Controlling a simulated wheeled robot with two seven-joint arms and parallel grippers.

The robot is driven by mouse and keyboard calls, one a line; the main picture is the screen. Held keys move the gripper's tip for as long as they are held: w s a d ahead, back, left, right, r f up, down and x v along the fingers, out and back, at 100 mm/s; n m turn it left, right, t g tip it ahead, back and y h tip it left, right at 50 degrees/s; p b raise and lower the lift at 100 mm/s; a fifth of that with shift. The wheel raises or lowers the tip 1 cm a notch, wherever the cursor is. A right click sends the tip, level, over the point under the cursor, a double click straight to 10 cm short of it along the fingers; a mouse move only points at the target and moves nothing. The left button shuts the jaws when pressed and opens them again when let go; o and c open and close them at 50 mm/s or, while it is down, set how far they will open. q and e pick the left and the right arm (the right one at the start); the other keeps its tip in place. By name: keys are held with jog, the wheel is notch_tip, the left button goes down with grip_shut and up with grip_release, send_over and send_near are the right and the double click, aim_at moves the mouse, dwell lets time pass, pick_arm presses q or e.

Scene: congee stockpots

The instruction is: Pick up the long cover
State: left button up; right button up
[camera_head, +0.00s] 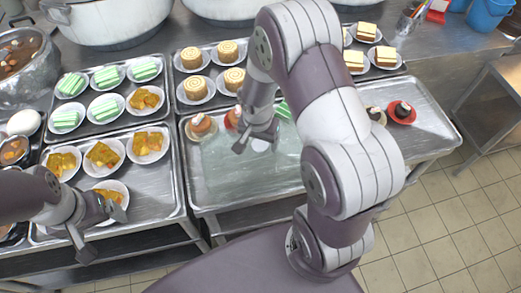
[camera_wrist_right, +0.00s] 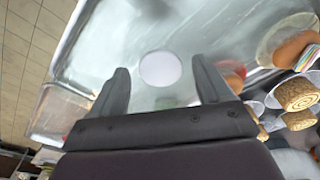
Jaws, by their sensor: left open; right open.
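A clear, greenish sheet-like surface, which looks like the long cover (camera_head: 235,178), spans the middle front tray in the head view. It also shows in the right wrist view (camera_wrist_right: 185,38), but its edges are hard to make out. My right gripper (camera_head: 258,141) is open and empty above it, pointing down. A white round spot (camera_wrist_right: 160,69) lies between and beyond its fingers (camera_wrist_right: 163,88); I cannot tell whether it is a knob or a plate. My right arm hides the tray's middle right part. My left gripper (camera_head: 99,230) is open over the left tray's front.
Trays of green-striped cakes (camera_head: 104,107), yellow cakes (camera_head: 103,154), rolls (camera_head: 195,88) and layered cakes (camera_head: 385,57) crowd the counter. Large pots (camera_head: 110,22) stand behind. Small cakes (camera_head: 202,124) sit along the middle tray's back edge. Tiled floor (camera_head: 440,215) is clear at right.

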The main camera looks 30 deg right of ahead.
jog(key=shift+f, duration=0.15)
grip_shut()
